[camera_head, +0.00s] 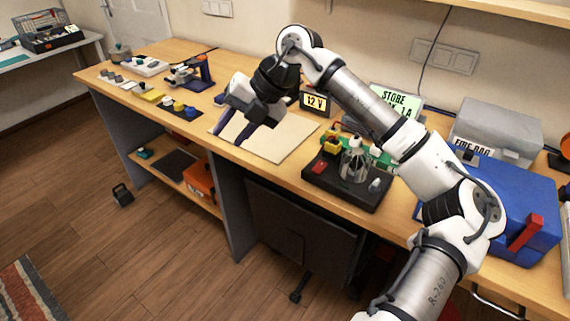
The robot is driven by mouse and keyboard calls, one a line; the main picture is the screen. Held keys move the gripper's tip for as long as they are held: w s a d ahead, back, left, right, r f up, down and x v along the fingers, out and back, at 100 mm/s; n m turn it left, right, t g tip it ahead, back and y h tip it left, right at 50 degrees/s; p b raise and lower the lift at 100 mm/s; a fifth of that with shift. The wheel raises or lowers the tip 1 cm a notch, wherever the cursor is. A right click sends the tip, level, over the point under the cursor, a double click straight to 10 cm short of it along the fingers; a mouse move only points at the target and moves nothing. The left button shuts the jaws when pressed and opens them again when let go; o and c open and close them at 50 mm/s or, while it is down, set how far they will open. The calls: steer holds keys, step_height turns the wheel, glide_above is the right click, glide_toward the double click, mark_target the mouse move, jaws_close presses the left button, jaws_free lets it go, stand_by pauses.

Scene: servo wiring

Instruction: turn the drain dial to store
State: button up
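I cannot make out a drain dial; my arm covers part of the area by the screen. A black base (325,178) in front of it carries a red switch (320,168), a yellow part (332,140) and clear glass-like pieces (354,160). My gripper (230,138) hangs over the pale mat to the left of the base. Its two dark fingers are apart, with nothing seen between them.
A small display (314,102) reading "12 V" stands behind the mat (285,144). A grey box (496,130) and a blue case (535,215) with a red handle fill the right side. Small parts, including a yellow block (152,95), line the bench's left end.

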steer(key=w+d+m+t+h, duration=0.1)
steer(key=w+d+m+h, duration=0.15)
steer(key=d, duration=0.65)
steer(key=w+d+m+h, duration=0.1)
steer(key=d+m+h, duration=0.15)
steer(key=d, duration=0.75)
steer(key=m+h, duration=0.3)
steer(key=m, duration=0.1)
glide_toward(376, 183)
steer(key=f+p, duration=0.2)
steer(key=f, duration=0.2)
steer(key=f+p, duration=0.2)
steer(key=f, duration=0.2)
steer(key=shift+w+d+f, duration=0.15)
steer(key=shift+w+f, duration=0.05)
steer(key=shift+f, duration=0.1)
jaws_close()
